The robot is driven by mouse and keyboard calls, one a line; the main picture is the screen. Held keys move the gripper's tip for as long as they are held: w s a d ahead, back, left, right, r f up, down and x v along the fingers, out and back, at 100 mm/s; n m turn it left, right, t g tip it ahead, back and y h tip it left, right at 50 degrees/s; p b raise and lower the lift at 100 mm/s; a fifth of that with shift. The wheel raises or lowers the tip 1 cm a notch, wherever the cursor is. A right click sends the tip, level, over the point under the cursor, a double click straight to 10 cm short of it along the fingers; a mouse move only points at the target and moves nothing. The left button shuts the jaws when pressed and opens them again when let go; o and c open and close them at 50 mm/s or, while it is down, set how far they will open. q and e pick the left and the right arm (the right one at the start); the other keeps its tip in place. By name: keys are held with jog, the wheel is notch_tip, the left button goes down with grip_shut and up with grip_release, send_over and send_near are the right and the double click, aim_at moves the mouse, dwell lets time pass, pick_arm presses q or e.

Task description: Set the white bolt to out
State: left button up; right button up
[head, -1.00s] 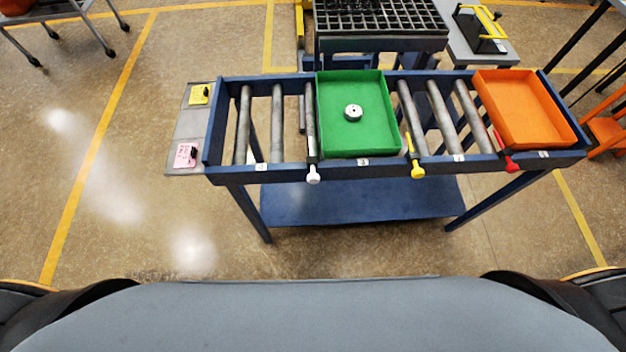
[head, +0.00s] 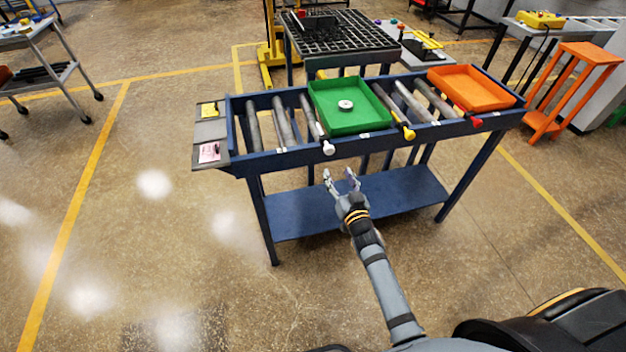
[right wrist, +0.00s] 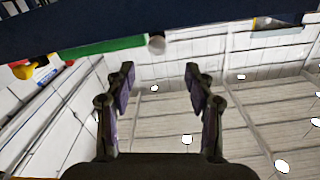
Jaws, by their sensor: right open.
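The white bolt (head: 328,148) ends in a white knob that sticks out from the front rail of the blue roller stand, just left of the green tray (head: 369,119). My left gripper is not in view.
A yellow-knobbed bolt (head: 409,134) and a red-knobbed one (head: 477,122) stick out further right. The green tray holds a small round metal part (head: 345,105). An orange tray (head: 470,99) sits at the right. The stand's lower blue shelf (head: 400,195) is behind my gripper.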

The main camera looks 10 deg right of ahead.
aim_at(330, 152)
jog(key=w+b, duration=0.1)
jog(key=w, duration=1)
jog(key=shift+b, duration=0.3)
jog(key=shift+w+d, duration=0.1)
jog(key=shift+w, duration=0.1)
jog(key=shift+r, duration=0.1)
jog(key=c, duration=0.7)
grip_shut()
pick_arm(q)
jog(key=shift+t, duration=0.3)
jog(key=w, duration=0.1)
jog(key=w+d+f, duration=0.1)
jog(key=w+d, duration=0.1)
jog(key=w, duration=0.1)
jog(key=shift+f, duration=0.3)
